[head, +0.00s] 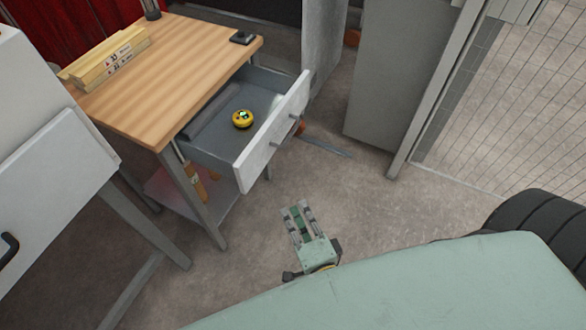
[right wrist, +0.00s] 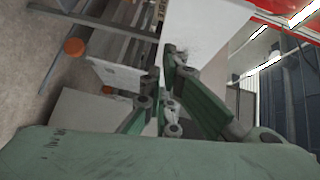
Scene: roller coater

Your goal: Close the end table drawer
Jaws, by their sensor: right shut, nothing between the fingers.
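The end table (head: 165,65) has a light wooden top and grey metal legs. Its drawer (head: 275,135) stands well open, pulled out toward the lower right, with a white front and a dark handle (head: 288,132). A yellow round thing (head: 242,119) lies inside the drawer. My right gripper (head: 295,208) is below the drawer front in the head view, apart from it, shut and empty. In the right wrist view its fingers (right wrist: 162,70) point away from the camera, with pale panels beyond that I cannot surely identify. My left gripper is not in view.
Wooden boards (head: 105,58) and a small black object (head: 243,37) lie on the tabletop. A white cabinet (head: 50,190) stands at the left. A grey panel (head: 390,75) and a mesh fence (head: 510,100) stand at the right. The floor (head: 365,195) right of the drawer is clear.

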